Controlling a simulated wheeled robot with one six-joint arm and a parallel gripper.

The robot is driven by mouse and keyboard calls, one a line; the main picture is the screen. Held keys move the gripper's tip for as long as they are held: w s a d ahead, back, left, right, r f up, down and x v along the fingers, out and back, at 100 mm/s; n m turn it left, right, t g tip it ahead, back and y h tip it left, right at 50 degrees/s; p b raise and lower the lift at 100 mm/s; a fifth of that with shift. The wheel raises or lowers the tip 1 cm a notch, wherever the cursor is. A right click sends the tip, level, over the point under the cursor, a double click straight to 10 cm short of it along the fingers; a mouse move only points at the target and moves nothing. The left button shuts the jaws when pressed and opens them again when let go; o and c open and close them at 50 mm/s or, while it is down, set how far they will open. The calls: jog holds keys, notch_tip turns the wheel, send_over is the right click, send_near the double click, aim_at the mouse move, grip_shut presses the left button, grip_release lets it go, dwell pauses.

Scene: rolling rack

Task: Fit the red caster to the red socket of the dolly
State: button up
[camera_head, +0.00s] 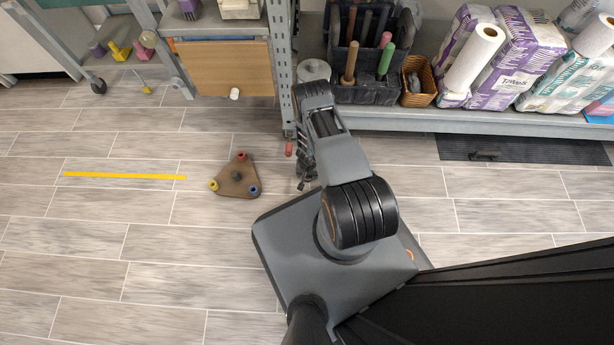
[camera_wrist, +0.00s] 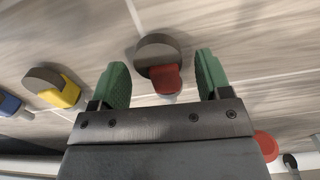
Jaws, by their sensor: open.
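The dolly (camera_head: 237,178) is a brown triangular plate on the floor, left of my arm in the head view. Its red socket (camera_head: 241,156) is at the top corner, a yellow one at left and a blue one at lower right. In the wrist view, the red caster (camera_wrist: 165,77), with a dark wheel, shows between the green fingers of my open gripper (camera_wrist: 163,68). No finger clearly touches it, and its depth is hard to tell. In the head view my gripper (camera_head: 304,178) is low, right of the dolly; I cannot make out the caster there.
In the wrist view, a yellow caster (camera_wrist: 55,87) and a blue one (camera_wrist: 12,104) are to the left. A grey rack post (camera_head: 284,80) stands close above my gripper. A yellow strip (camera_head: 125,176) lies left of the dolly. Floor around the dolly is mostly clear.

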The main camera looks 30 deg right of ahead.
jog(key=shift+f, duration=0.4)
jog(key=c, duration=1)
